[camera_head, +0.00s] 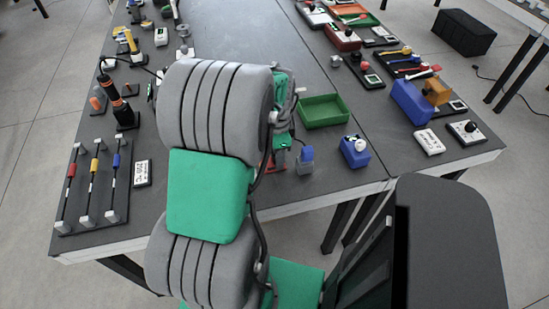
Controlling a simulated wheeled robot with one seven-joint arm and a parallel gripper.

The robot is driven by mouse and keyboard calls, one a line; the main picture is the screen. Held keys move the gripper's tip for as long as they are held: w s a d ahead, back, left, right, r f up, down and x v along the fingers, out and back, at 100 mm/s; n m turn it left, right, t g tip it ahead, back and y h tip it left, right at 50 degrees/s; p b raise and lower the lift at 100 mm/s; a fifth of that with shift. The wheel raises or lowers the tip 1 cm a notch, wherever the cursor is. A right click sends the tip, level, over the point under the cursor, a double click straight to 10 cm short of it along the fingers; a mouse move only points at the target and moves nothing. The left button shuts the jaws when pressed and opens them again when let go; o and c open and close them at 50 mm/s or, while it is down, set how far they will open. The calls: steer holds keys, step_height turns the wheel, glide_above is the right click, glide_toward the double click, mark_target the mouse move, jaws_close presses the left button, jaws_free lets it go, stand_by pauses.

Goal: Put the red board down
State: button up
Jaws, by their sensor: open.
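My grey and green arm reaches over the near part of the dark table (345,165) and covers its middle. My gripper is hidden behind the arm, and I cannot see its fingers. A small red-orange patch (268,165) shows at the arm's right edge, low near the table. It is mostly covered, and I cannot tell whether it is the red board or what it touches.
A green tray (324,110), a blue box with a white knob (355,151) and a small blue-grey piece (305,160) stand right of my arm. A rack with coloured sliders (93,185) is at the left. Several devices line the right edge, including a blue block (411,101).

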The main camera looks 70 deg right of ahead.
steer(key=shift+f, duration=0.1)
steer(key=shift+c, duration=0.5)
jaws_close()
